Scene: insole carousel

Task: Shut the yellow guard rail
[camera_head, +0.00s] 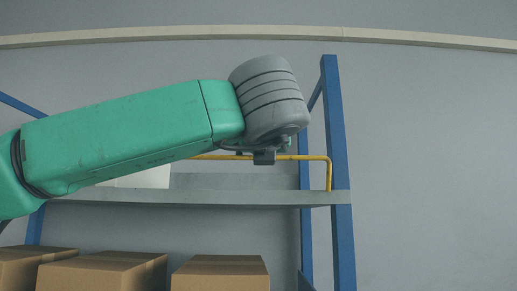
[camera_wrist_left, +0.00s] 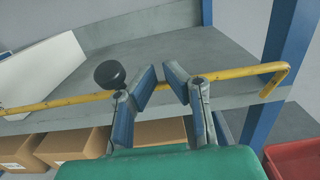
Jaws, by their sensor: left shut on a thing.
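The yellow guard rail (camera_head: 312,158) runs along the front of the grey shelf, and its right end bends down close to the blue post. In the left wrist view the guard rail (camera_wrist_left: 240,73) crosses the picture, rising to the right. My left gripper (camera_wrist_left: 163,76) is shut on the rail, with its two fingers angled inward around it. A black round knob (camera_wrist_left: 110,74) shows just left of the fingers; I cannot tell what it is fixed to. In the head view my left wrist hides the fingers. My right gripper is in neither view.
The shelf board (camera_head: 235,191) spans between blue posts (camera_head: 337,150). A white panel (camera_wrist_left: 45,70) stands on it at left. Cardboard boxes (camera_head: 220,276) sit below. A red bin (camera_wrist_left: 292,160) is at lower right in the wrist view. Open wall lies right of the rack.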

